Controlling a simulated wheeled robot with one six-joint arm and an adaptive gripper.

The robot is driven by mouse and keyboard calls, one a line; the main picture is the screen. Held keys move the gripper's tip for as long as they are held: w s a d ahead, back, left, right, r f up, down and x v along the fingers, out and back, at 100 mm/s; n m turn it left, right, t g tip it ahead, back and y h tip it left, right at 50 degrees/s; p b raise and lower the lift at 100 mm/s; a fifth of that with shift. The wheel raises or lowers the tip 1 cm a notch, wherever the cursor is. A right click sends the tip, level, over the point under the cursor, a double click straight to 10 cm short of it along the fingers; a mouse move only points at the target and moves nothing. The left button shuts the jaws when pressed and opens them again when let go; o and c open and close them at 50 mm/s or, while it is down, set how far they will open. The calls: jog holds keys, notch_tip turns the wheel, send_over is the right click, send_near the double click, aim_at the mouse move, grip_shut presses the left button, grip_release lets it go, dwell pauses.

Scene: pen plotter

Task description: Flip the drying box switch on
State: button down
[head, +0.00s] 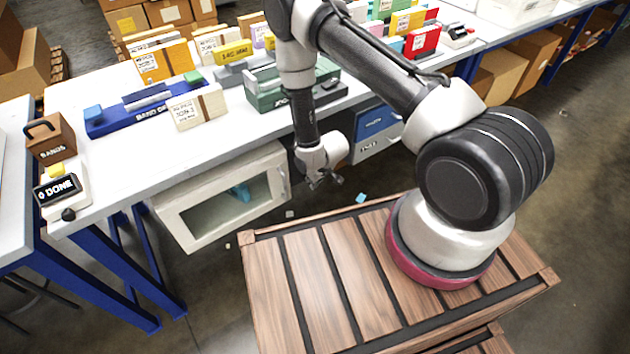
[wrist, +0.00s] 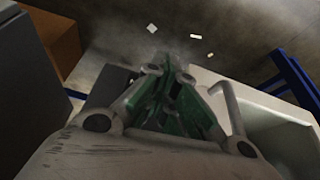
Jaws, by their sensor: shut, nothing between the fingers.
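The cream box with a glass door (head: 225,196), which looks like the drying box, hangs under the front edge of the workbench, with something blue inside behind the glass. In the wrist view its pale body (wrist: 270,125) and a bar handle (wrist: 228,108) show at the right. My gripper (head: 322,183) is shut and empty, pointing down just right of the box's right edge in the head view. In the wrist view the closed fingers (wrist: 170,65) point at the floor, left of the handle. I cannot make out the switch, and whether the fingers touch the box is unclear.
A blue-fronted drawer unit (head: 376,124) hangs right of my gripper. The white workbench (head: 120,165) above carries card boxes, a blue tool (head: 140,112) and a green one (head: 285,88). Small scraps (head: 361,198) lie on the floor.

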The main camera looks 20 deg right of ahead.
jog(key=shift+w+a+m, duration=0.2)
jog(key=shift+w+m, duration=0.05)
jog(key=shift+m, duration=0.15)
